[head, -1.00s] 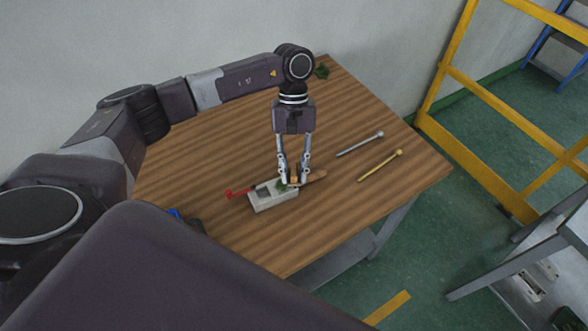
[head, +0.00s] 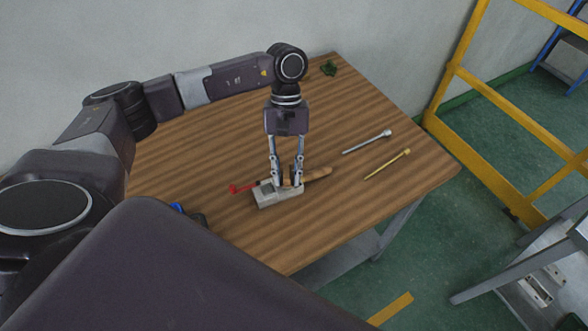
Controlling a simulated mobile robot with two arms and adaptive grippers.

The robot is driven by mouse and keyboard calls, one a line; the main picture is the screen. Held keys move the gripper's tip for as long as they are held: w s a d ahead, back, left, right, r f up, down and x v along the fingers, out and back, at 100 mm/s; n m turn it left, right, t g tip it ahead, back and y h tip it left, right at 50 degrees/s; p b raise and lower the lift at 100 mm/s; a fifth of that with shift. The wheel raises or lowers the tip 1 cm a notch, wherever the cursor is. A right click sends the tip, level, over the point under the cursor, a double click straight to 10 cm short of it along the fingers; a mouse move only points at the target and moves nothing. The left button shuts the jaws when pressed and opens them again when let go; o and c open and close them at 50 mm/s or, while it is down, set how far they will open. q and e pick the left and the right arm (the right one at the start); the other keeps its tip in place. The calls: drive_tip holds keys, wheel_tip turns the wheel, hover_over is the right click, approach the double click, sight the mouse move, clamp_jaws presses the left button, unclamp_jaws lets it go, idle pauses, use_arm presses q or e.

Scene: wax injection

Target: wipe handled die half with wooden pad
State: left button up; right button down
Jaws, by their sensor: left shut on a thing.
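The die half (head: 281,200) is a pale grey block lying on the wooden table, near its front edge. A red handle-like part (head: 241,188) sticks out to its left. A brown wooden piece, which I take as the wooden pad (head: 318,173), reaches out to the right of the block. My left gripper (head: 286,184) points straight down over the block, shut on the near end of the wooden piece. The fingers hide part of the block's top, and I cannot tell whether the wood touches it. My right gripper is not in view.
A silver rod (head: 367,142) and a brass rod (head: 388,163) lie to the right on the table (head: 215,150). A small green thing (head: 329,68) lies at the back corner. A dark and blue object (head: 186,212) sits at the front left edge. A yellow rail (head: 500,112) stands beyond the right.

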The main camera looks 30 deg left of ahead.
sight(275, 194)
use_arm(q)
drive_tip(key=shift+s+a+f+b, duration=0.2)
drive_tip(key=shift+s+a+b, duration=0.3)
drive_tip(key=shift+s, duration=0.3)
drive_tip(key=shift+s+a, duration=0.5)
drive_tip(key=shift+s, duration=0.1)
drive_tip(key=shift+b, duration=0.5)
drive_tip(key=shift+w+d+b, duration=0.75)
drive_tip(key=shift+w+b, duration=0.3)
drive_tip(key=shift+w+d+r, duration=0.1)
drive_tip(key=shift+w+d, duration=0.25)
drive_tip(key=shift+w, duration=0.05)
drive_tip(key=shift+w+d+b, duration=0.5)
drive_tip(key=shift+w+b, duration=0.2)
drive_tip(key=shift+b, duration=0.25)
drive_tip(key=shift+w+d+b, duration=0.4)
drive_tip(key=shift+w, duration=0.15)
drive_tip(key=shift+r, duration=0.1)
